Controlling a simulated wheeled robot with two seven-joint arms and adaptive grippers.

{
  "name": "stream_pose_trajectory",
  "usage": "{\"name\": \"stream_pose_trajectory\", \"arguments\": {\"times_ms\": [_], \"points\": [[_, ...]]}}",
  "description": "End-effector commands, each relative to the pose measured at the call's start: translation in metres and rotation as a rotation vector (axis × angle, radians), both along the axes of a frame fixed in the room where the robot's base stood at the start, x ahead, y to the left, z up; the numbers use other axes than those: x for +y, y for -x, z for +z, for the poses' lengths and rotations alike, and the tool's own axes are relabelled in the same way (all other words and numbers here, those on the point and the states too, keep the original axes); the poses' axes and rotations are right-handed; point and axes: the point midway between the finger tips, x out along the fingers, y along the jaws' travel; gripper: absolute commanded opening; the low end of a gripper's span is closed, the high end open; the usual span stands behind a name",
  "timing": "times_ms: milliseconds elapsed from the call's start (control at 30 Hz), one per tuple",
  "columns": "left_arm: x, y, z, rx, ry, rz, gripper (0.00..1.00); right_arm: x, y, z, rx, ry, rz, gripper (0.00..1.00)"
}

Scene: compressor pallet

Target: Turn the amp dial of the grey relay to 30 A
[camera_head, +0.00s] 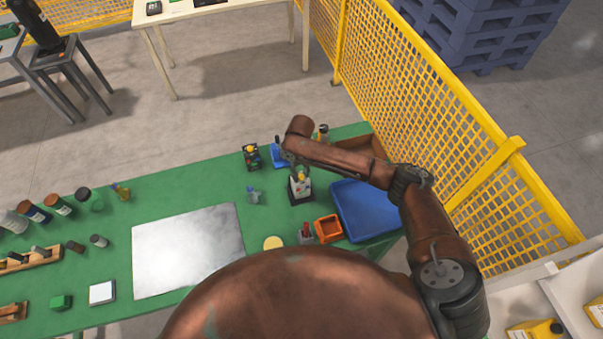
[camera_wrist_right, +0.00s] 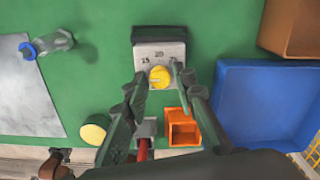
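The grey relay (camera_head: 300,188) stands on the green bench. It also shows at the top middle of the right wrist view (camera_wrist_right: 150,52), with a dark back part. Its round yellow dial (camera_wrist_right: 160,77) sits on the light face below small printed numbers. The numbers are too small to read surely, and the dial's setting is unclear. My right gripper (camera_wrist_right: 158,78) is open, with one finger on each side of the dial. The right finger covers part of the face. I cannot tell whether either finger touches the dial. My left gripper is not in view.
An orange bin (camera_head: 328,229) and a blue tray (camera_head: 362,208) stand right of the relay. A red-handled item (camera_wrist_right: 146,138) and a yellow disc (camera_head: 273,243) lie near it. A metal plate (camera_head: 187,250) covers the bench middle.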

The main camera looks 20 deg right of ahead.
Motion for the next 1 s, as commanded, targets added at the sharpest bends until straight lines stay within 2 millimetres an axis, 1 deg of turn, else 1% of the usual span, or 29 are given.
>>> {"name": "stream_pose_trajectory", "arguments": {"times_ms": [33,200,333,400,433,467,667,867,1000], "points": [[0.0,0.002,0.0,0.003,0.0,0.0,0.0,0.0,0.0,0.0,0.0,0.0,0.0,0.2],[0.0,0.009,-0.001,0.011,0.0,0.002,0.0,0.0,0.0,0.0,0.0,0.0,-0.001,0.08],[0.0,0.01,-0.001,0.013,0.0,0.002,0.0,-0.001,0.0,0.0,0.0,0.0,-0.001,0.0],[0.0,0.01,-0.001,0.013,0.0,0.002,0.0,-0.001,0.0,0.0,0.0,0.0,-0.001,0.0],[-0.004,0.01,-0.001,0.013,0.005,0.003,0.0,-0.006,0.0,0.0,0.0,0.001,-0.002,0.0],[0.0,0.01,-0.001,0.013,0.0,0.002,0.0,-0.004,0.0,0.0,0.0,0.0,-0.002,0.0],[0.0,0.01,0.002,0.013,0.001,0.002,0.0,-0.001,0.0,0.001,0.0,0.0,-0.022,0.0],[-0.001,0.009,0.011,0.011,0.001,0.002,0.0,-0.001,0.0,0.002,0.0,0.0,-0.107,0.0],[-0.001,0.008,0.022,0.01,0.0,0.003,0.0,0.0,0.0,0.003,0.001,-0.001,-0.208,0.0]]}}
